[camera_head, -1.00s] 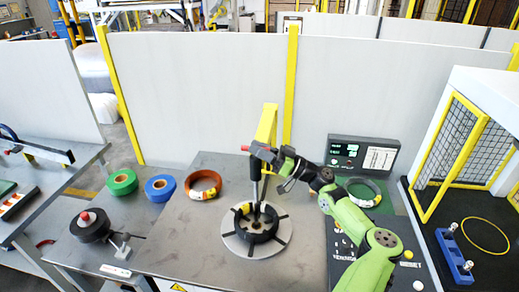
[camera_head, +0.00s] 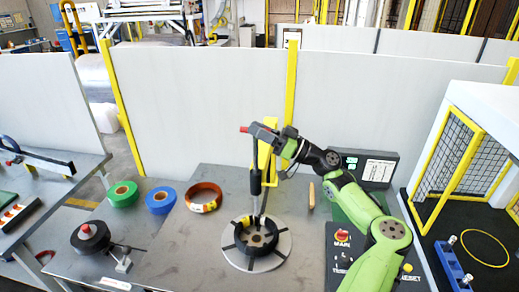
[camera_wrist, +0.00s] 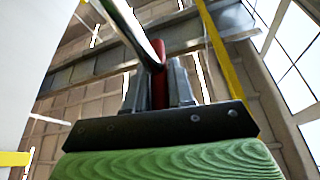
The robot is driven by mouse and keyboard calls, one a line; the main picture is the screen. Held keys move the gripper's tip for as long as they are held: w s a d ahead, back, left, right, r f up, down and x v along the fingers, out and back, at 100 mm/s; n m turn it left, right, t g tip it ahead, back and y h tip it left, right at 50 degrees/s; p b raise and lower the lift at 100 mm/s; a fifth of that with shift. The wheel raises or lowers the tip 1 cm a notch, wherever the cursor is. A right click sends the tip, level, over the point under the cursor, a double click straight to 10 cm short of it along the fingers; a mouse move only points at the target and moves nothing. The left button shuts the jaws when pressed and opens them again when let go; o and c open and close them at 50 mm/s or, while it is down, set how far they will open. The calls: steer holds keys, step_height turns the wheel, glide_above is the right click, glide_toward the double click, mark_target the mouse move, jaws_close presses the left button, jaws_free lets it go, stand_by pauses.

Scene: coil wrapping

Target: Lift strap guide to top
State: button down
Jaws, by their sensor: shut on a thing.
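The strap guide is an upright dark rod with a thicker black sleeve (camera_head: 256,182), by the yellow post (camera_head: 266,155). Its red-tipped handle (camera_head: 243,129) is at the top, clear above the sleeve. My gripper (camera_head: 262,131) is shut on the red handle; in the wrist view the grey fingers close on the red bar (camera_wrist: 159,88). A black coil (camera_head: 236,240) lies flat on the grey round turntable (camera_head: 240,260) below the guide. Whether the guide's lower end touches the coil is unclear.
Green tape (camera_head: 122,195), blue tape (camera_head: 160,201) and an orange-brown coil (camera_head: 204,197) lie left on the table. A control box (camera_head: 372,167) stands behind my arm, with a button panel (camera_head: 342,236) in front. White partitions (camera_head: 210,110) rise behind.

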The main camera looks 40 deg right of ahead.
step_height(320, 180, up, 11)
steer(key=p, duration=0.3)
steer(key=shift+r, duration=0.15)
steer(key=c, duration=1.1)
jaws_free()
steer(key=shift+o, duration=0.2)
steer(key=b+v, duration=0.2)
steer(key=v, duration=1.4)
steer(key=shift+b, duration=0.4)
steer(key=shift+w+a, duration=0.1)
